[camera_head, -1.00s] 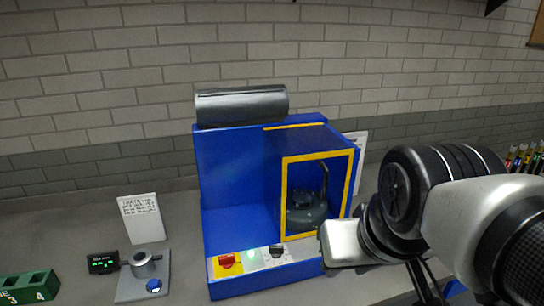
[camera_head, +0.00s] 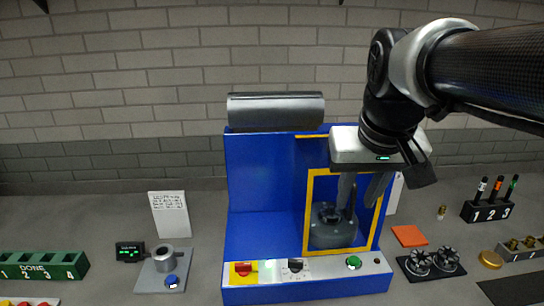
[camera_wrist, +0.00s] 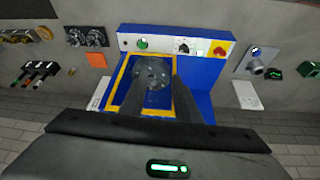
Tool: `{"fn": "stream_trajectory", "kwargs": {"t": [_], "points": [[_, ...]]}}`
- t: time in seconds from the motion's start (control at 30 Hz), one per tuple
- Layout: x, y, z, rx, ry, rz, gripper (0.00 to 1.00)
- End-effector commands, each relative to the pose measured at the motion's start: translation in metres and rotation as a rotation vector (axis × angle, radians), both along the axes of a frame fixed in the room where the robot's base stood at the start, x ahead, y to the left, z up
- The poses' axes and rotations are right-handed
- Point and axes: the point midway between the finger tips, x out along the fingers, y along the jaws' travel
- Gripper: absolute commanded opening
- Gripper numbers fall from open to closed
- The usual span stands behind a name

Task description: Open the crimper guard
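The crimper (camera_head: 265,190) is a blue machine with a grey cylinder on top. Its guard (camera_head: 311,215) is a yellow-edged see-through panel on the right half, and it looks shut. A dark round part (camera_head: 330,235) shows behind the panel. My gripper (camera_head: 358,203) points down at the guard, its two fingers apart with a gap between them. A thin dark upright bar, seemingly the guard's handle, shows near the fingers; I cannot tell whether they touch it. In the wrist view the fingers (camera_wrist: 157,88) overlap the yellow frame (camera_wrist: 118,80), partly hiding it.
The crimper's front panel has a red-on-yellow switch (camera_head: 243,269), a dial (camera_head: 296,266) and a green button (camera_head: 353,262). A small grey fixture (camera_head: 165,262) stands left. Black round parts (camera_head: 446,258), an orange pad (camera_head: 409,236) and a marker rack (camera_head: 487,208) lie right.

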Motion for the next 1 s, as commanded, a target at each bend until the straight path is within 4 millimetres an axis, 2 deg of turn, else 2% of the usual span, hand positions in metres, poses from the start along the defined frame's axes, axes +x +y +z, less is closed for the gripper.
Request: {"fn": "stream_trajectory", "kwargs": {"t": [0.03,0.1,0.2,0.33,0.47,0.67,1.0], "points": [[0.016,-0.009,0.006,-0.001,0.015,-0.017,0.29],[0.035,-0.021,0.016,0.002,0.023,-0.041,0.29],[0.053,-0.038,0.031,0.013,0.023,-0.083,0.29],[0.06,-0.046,0.037,0.02,0.022,-0.107,0.29],[0.062,-0.047,0.033,0.021,0.023,-0.107,0.29],[0.072,-0.048,0.004,0.021,0.026,-0.107,0.29],[0.1,-0.054,-0.065,0.021,0.027,-0.107,0.29]]}}
